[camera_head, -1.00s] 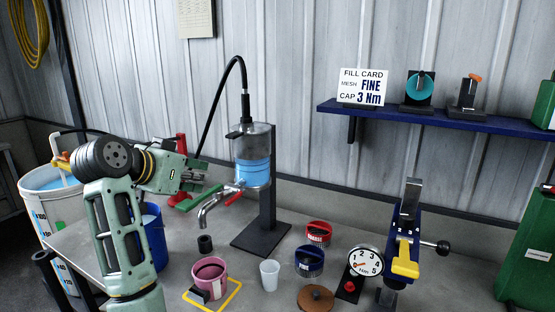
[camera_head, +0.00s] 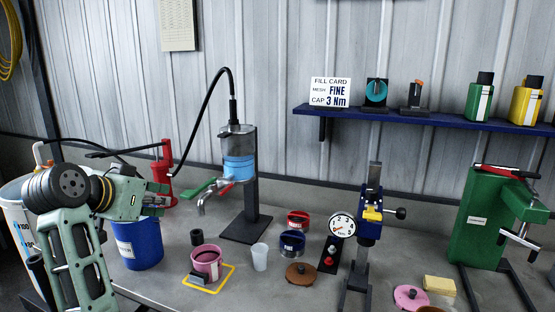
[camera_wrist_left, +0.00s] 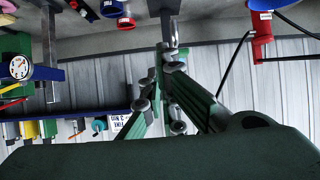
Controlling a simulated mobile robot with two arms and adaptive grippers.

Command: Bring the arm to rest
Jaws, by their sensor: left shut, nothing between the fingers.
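My left gripper (camera_head: 168,198) is shut and empty in the head view. It is raised over the left part of the bench, left of the metal column (camera_head: 238,155) with blue liquid and its tap, and does not appear to hold anything. In the left wrist view the green fingers (camera_wrist_left: 160,52) come together at their tips, with the wall and shelf behind them. My right gripper is not in view.
A blue bucket (camera_head: 137,243) stands below my left gripper. A pink pot (camera_head: 206,263), a white cup (camera_head: 260,257), a dial gauge (camera_head: 342,225) and a green press (camera_head: 490,220) stand on the bench. The blue shelf (camera_head: 430,122) runs along the wall.

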